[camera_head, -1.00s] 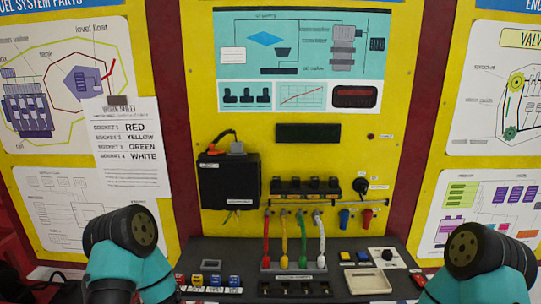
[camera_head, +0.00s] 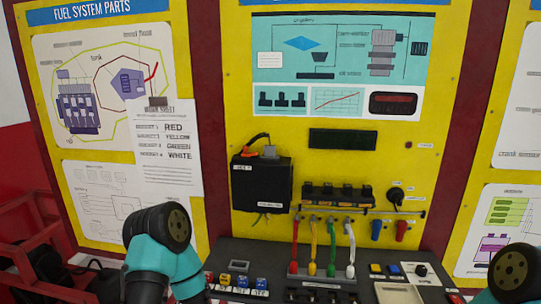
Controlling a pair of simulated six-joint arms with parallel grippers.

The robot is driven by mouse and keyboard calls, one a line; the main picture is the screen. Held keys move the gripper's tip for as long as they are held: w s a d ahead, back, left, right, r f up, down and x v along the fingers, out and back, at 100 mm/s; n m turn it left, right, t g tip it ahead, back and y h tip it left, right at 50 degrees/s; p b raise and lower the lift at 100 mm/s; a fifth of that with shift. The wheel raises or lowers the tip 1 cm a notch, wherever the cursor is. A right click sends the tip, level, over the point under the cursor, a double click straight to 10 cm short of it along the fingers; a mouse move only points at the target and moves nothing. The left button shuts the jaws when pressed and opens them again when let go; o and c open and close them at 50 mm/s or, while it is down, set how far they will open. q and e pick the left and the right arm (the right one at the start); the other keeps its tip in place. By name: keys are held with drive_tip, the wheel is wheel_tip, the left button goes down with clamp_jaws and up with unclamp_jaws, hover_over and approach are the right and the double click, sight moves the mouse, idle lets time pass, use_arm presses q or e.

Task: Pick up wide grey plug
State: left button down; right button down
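A grey plug (camera_head: 270,152), which looks like the wide grey plug, sits at the top of the black box (camera_head: 261,184) on the yellow panel. A black and orange cable lies beside it on its left. My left arm shows at the lower left and my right arm at the lower right edge. Only teal links and dark round joint caps of my arms show, well below and apart from the plug. Neither gripper's fingers are in view.
Red, yellow, green and white leads (camera_head: 332,250) hang in front of the panel's lower part. A dark console (camera_head: 352,291) with coloured blocks, buttons and a knob juts out below. A paper colour list (camera_head: 168,150) hangs at left. Red framework (camera_head: 40,235) stands at far left.

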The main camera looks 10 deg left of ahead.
idle(0.3)
use_arm(q)
drive_tip(key=c, duration=0.9)
unclamp_jaws()
